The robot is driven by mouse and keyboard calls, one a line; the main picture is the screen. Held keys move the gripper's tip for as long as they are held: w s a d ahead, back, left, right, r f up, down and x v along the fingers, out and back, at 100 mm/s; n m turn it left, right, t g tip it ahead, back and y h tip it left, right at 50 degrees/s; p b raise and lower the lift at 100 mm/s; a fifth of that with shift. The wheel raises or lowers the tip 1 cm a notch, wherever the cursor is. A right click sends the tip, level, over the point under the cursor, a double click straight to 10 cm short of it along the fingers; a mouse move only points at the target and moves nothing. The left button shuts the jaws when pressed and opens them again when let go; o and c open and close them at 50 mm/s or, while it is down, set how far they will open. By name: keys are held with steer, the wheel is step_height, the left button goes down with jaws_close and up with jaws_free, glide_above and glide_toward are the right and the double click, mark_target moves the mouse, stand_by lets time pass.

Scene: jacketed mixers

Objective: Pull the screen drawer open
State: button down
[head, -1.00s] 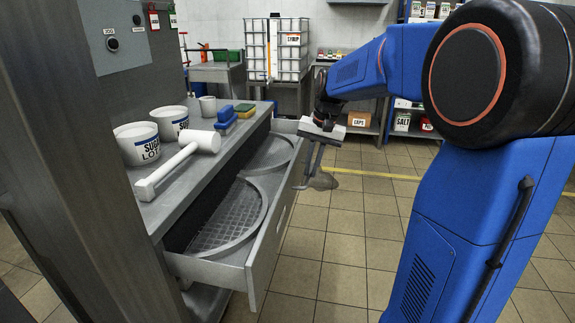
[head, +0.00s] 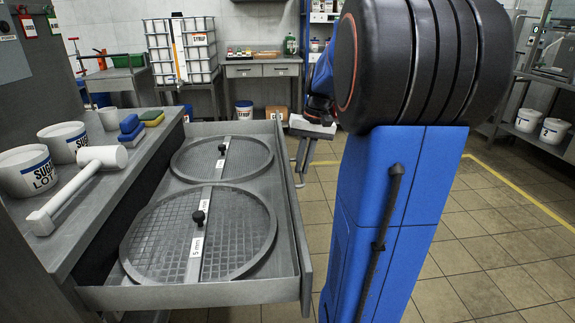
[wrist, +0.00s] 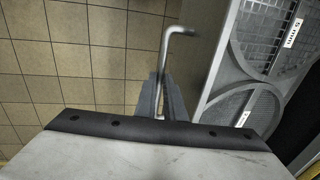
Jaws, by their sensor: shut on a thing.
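The screen drawer (head: 205,295) stands pulled far out from under the steel counter in the head view. Two round mesh screens with black knobs lie in it, the near one (head: 235,232) and the far one (head: 240,158). My gripper (head: 301,180) is at the outer side of the drawer front, near its far end. In the wrist view my gripper (wrist: 164,82) is shut on the drawer's bent metal handle (wrist: 171,45), beside the drawer front (wrist: 212,75). The handle is hard to make out in the head view, and my arm's wrist is partly hidden there.
On the counter (head: 95,215) are a white mallet (head: 75,188), white sugar tubs (head: 62,140) and blue and yellow sponges (head: 132,128). Tiled floor (head: 480,245) is clear to the right. A caged tank (head: 180,50) stands at the back.

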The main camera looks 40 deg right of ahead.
steer(key=shift+s+d, duration=0.3)
steer(key=shift+d, duration=0.3)
steer(key=c, duration=1.8)
jaws_free()
steer(key=shift+c, duration=0.2)
step_height(320, 180, up, 17)
steer(key=s+d, duration=0.2)
steer(key=shift+d, duration=0.4)
